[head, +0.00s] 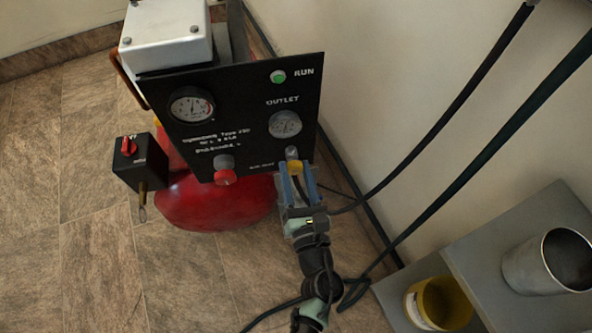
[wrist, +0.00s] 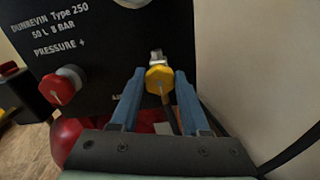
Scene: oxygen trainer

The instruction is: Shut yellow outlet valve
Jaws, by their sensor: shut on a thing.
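The yellow outlet valve (head: 295,167) is a small knob on the lower right of the black panel (head: 245,150), under the OUTLET gauge (head: 285,124). In the wrist view the yellow knob (wrist: 159,78) is hexagonal with a pale mark on its face, below a metal fitting. My gripper (head: 297,172) has its two blue fingers on either side of the knob and is shut on it. In the wrist view the fingertips (wrist: 159,76) flank the knob left and right. A dark hose hangs below the knob, partly hidden by my gripper.
A red knob (head: 225,177) sits left on the panel, and a green RUN light (head: 278,76) is at the top. A black box with a red switch (head: 130,146) stands at left. A red tank (head: 215,205) lies below. Grey steps with a metal pot (head: 520,270) and yellow cup (head: 412,308) are at right.

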